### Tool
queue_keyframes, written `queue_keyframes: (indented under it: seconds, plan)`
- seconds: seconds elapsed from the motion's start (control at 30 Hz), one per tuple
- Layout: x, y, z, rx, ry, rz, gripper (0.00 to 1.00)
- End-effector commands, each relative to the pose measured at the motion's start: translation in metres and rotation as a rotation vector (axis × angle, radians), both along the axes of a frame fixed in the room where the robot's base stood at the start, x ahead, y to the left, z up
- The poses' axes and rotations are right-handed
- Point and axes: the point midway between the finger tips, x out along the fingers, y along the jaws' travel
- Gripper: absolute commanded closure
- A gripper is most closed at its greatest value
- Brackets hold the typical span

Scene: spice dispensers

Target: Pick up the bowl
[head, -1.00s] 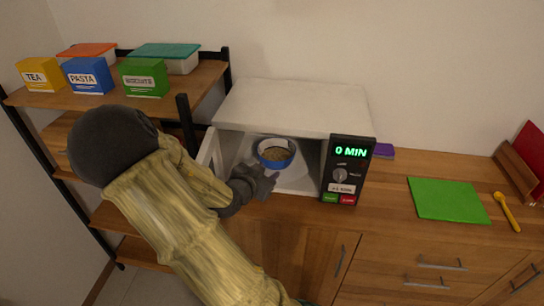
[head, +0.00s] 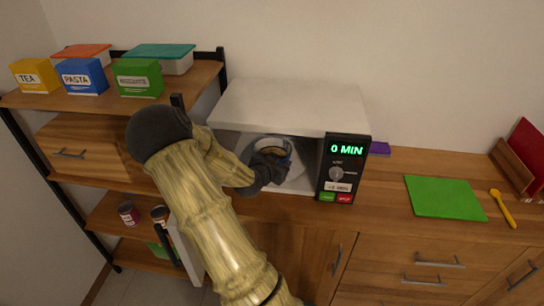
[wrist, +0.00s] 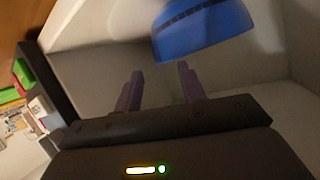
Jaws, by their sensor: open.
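The blue bowl (head: 272,145) sits inside the open microwave, and its contents look brownish. In the head view my gripper (head: 277,168) reaches into the microwave opening and covers the front of the bowl. In the wrist view the blue side of the bowl (wrist: 203,30) shows beyond the fingertips. My gripper (wrist: 160,82) is open there, with its two dark fingers apart and nothing between them. The bowl's lower front is hidden in the head view.
The microwave (head: 290,105) shows 0 MIN on its panel. Its door (head: 184,250) hangs open at the left. A green board (head: 445,197) and yellow spoon (head: 503,208) lie on the counter at right. A shelf (head: 185,85) with labelled boxes stands at left.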

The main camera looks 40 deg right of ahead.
Motion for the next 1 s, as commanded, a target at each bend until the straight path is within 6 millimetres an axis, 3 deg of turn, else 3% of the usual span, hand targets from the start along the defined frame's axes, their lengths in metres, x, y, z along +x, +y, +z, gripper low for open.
queue_keyframes:
  seconds: [0.33, 0.7, 1.0]
  plan:
    - [0.001, -0.003, -0.001, 0.0, 0.0, 0.0, 0.6]
    - [0.019, -0.045, -0.02, 0.001, 0.002, 0.0, 0.6]
    - [0.021, -0.049, -0.022, 0.001, 0.0, 0.001, 0.6]
